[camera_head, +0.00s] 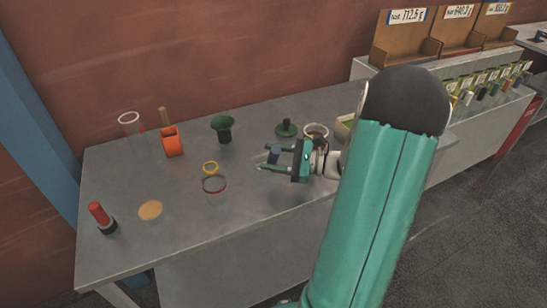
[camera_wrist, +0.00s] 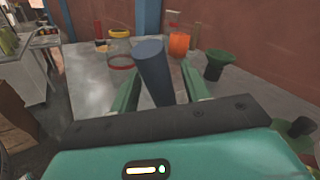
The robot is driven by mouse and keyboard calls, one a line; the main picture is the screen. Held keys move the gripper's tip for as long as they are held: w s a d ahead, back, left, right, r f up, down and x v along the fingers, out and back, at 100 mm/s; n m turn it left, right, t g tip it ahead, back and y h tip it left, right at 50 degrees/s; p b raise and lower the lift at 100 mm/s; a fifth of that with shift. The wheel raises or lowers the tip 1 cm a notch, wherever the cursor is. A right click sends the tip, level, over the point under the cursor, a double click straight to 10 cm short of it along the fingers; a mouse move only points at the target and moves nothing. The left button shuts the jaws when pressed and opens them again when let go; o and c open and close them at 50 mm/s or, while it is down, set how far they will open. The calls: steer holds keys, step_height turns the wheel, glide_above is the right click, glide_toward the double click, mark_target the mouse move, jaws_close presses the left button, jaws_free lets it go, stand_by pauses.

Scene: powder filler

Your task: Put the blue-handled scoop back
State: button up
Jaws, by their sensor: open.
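The blue handle (camera_wrist: 153,70) of the scoop stands between my gripper's two fingers in the wrist view, leaning a little. In the head view a small dark blue piece (camera_head: 275,154) shows between the fingers. The scoop's bowl cannot be made out in either view. My gripper (camera_head: 260,158) is open around the handle, low over the right half of the grey table (camera_head: 180,245). In the wrist view its green fingers (camera_wrist: 162,82) lie on either side of the handle; whether they touch it is unclear.
An orange container (camera_head: 172,142), a green funnel (camera_head: 223,130) and a green knobbed lid (camera_head: 287,129) stand behind. A round jar (camera_head: 316,131) is close behind my gripper. A clear red-rimmed jar (camera_head: 214,186) and yellow ring (camera_head: 210,168) are left. The front table edge is clear.

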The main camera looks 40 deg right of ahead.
steer(key=v, duration=1.2)
steer(key=shift+r, duration=0.1)
stand_by(0.8)
